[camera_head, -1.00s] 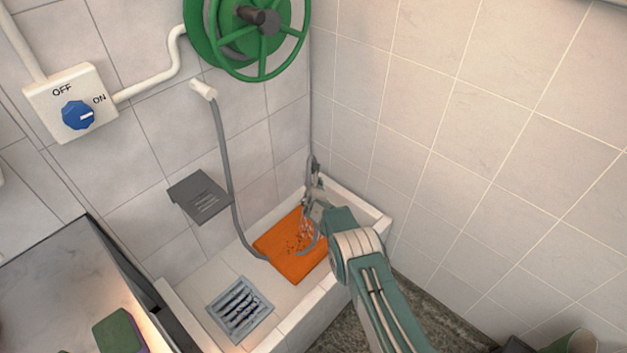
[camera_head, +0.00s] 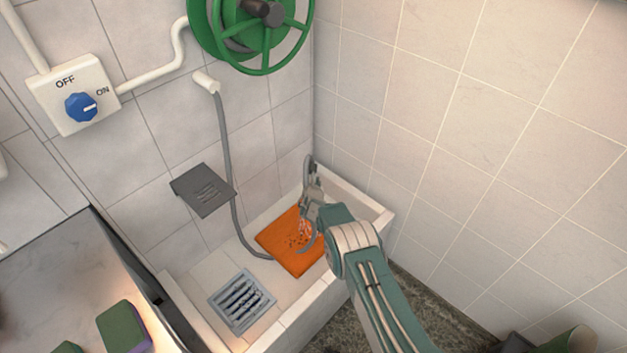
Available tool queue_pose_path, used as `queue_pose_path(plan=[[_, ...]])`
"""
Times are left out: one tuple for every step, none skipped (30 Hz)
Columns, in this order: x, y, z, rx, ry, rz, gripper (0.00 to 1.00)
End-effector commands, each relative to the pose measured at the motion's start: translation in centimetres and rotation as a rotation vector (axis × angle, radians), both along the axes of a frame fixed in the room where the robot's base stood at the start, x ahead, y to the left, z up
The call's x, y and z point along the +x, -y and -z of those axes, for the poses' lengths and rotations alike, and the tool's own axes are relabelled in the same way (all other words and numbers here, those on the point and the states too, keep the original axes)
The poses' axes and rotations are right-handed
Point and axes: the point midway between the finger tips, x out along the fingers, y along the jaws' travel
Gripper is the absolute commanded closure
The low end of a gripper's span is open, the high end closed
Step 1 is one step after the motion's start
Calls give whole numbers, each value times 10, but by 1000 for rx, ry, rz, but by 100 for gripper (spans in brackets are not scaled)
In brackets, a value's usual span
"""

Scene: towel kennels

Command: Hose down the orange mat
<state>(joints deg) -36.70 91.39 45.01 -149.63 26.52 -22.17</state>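The orange mat (camera_head: 279,245) lies flat in the back part of a white tiled basin, with dark specks around its middle. My gripper (camera_head: 309,192) is above the mat's right side, at the basin's far corner. A grey hose (camera_head: 229,170) hangs from a white wall outlet and runs down into the basin, passing the mat. A grey hose end rises at my gripper, and a pale reddish patch, perhaps spray, shows just below it over the mat. The fingers are too small and overlapped to tell whether they are closed on the hose. The blue knob (camera_head: 82,107) points to ON.
The basin (camera_head: 298,325) has a raised rim and a grey drain grate (camera_head: 241,299) at the front. A grey wall shelf (camera_head: 204,190) and a green hose reel (camera_head: 250,30) are on the left wall. A counter with green sponges (camera_head: 122,327) stands at lower left.

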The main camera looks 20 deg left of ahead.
Motion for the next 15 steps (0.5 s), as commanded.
queue_pose_path(plan=[[-1, -2, -3, 2, 4, -1, 100], [-2, -2, -3, 2, 4, -1, 100], [-3, -2, -3, 3, 4, 0, 100], [-4, -3, -3, 3, 4, 0, 100], [-5, -3, -3, 3, 4, 0, 100], [-7, -4, -3, 3, 4, 0, 100], [-8, -4, -3, 3, 4, 0, 100], [-9, -4, -2, 2, 3, 0, 100], [-10, -5, -2, 2, 3, 0, 100], [-11, -5, -2, 2, 3, 0, 100], [-12, -6, -2, 3, 3, -1, 100], [-13, -7, -3, 3, 4, -1, 100], [-14, -7, -3, 3, 4, -1, 100], [-16, -8, -3, 3, 4, -1, 100], [-17, -8, -3, 3, 4, -1, 100]])
